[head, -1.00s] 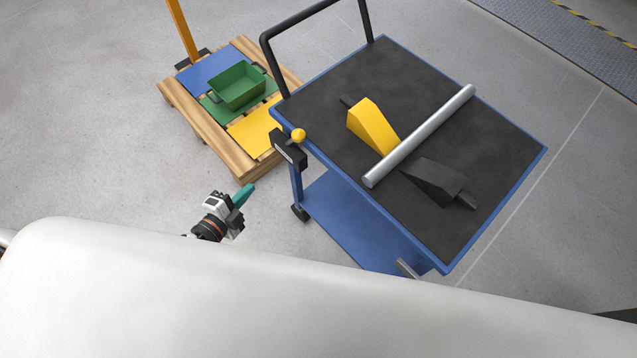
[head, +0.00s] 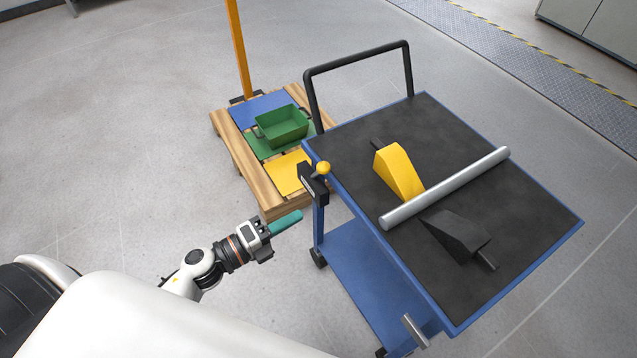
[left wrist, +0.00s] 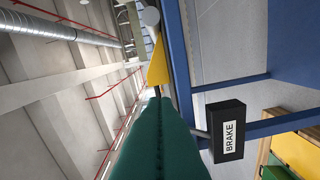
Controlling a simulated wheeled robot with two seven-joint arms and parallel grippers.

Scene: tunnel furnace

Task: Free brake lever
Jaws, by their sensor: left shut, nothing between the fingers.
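The brake lever with its yellow knob (head: 322,168) stands on a black bracket (head: 313,184) at the left corner of the blue cart (head: 365,262). In the left wrist view the black box labelled BRAKE (left wrist: 227,131) is right of my fingers, with part of a rod beside it. My left gripper (head: 287,222), with teal fingers, is shut and empty, apart from the lever and below-left of it in the head view. The fingers (left wrist: 158,115) fill the lower middle of the left wrist view. My right gripper is not in view.
On the cart's black top lie a yellow wedge (head: 398,168), a silver bar (head: 446,187) and a black wedge (head: 455,235). A wooden pallet (head: 240,157) with a green bin (head: 282,127) and an orange post (head: 238,48) stands behind. The floor left is open.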

